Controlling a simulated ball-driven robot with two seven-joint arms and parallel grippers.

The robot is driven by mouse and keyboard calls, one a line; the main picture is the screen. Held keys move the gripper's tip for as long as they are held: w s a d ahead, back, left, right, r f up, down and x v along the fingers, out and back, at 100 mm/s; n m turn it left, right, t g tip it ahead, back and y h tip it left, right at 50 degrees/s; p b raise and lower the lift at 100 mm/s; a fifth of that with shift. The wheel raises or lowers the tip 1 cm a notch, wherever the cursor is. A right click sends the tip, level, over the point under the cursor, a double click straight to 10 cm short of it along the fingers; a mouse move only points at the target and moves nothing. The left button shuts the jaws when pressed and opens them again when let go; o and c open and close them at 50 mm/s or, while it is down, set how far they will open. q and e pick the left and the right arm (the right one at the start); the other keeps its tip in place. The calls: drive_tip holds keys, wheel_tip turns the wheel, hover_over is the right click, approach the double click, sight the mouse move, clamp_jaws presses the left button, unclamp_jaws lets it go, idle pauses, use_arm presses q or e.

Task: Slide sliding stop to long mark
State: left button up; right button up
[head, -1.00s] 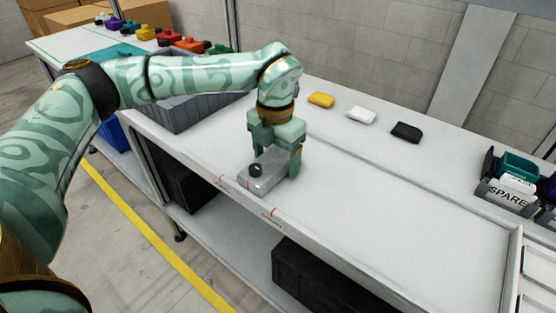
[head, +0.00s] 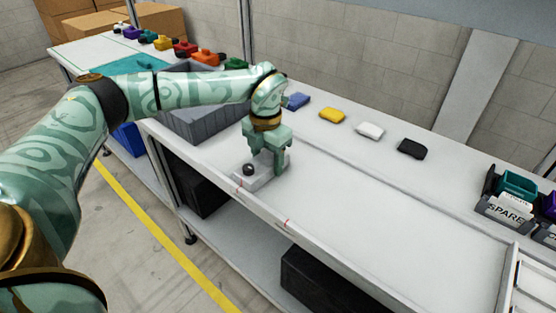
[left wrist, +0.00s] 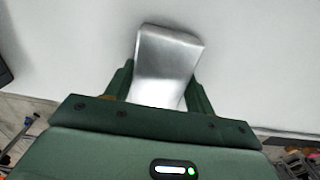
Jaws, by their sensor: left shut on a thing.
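The sliding stop (head: 245,181) is a grey metal block with a black knob, lying near the bench's front edge. My left gripper (head: 265,165) points down and is shut on the stop. In the left wrist view the bright metal of the stop (left wrist: 168,62) shows between the green fingers of the left gripper (left wrist: 160,88). One red mark (head: 287,223) is on the front edge, right of the stop. Another small red mark (head: 240,189) is close to the stop's front. I cannot tell which is longer. My right gripper is not in view.
A grey crate (head: 205,127) stands left of the stop. Blue (head: 297,101), yellow (head: 332,115), white (head: 370,130) and black (head: 411,149) pieces lie along the back. A SPARE bin (head: 505,212) stands at the right. The bench right of the stop is clear.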

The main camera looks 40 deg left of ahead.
sight(266, 158)
use_arm(q)
drive_tip(key=shift+a, duration=0.15)
drive_tip(key=o, duration=1.4)
wheel_tip(266, 158, up, 16)
drive_tip(key=p, duration=0.6)
drive_tip(key=shift+r, duration=0.15)
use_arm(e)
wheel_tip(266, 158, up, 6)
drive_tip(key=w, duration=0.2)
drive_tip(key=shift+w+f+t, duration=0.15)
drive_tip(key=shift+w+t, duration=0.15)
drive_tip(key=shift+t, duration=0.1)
